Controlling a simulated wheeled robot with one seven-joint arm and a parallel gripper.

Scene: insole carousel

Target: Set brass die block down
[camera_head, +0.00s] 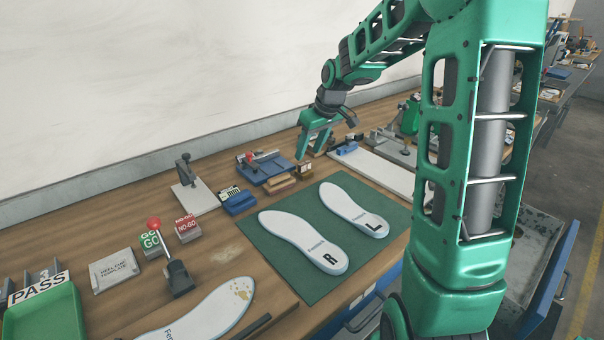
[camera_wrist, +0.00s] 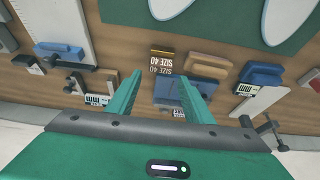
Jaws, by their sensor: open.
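The brass die block (camera_wrist: 162,49) is a small dark-and-gold block lettered SIZE 40, on the wooden bench just beyond my fingertips in the wrist view. In the head view it (camera_head: 304,169) appears as a small brown block by the back edge of the green mat. My gripper (camera_wrist: 160,75) is open, its two green fingers spread and nothing between them. In the head view my gripper (camera_head: 314,152) hangs above the bench close to the block. The block looks apart from both fingers.
A tan block (camera_head: 279,184) and a blue fixture (camera_head: 264,167) lie left of the brass block. The green mat (camera_head: 258,240) carries two white insoles, R (camera_head: 300,238) and L (camera_head: 352,207). A white plate (camera_head: 382,173) with a clamp lies to the right.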

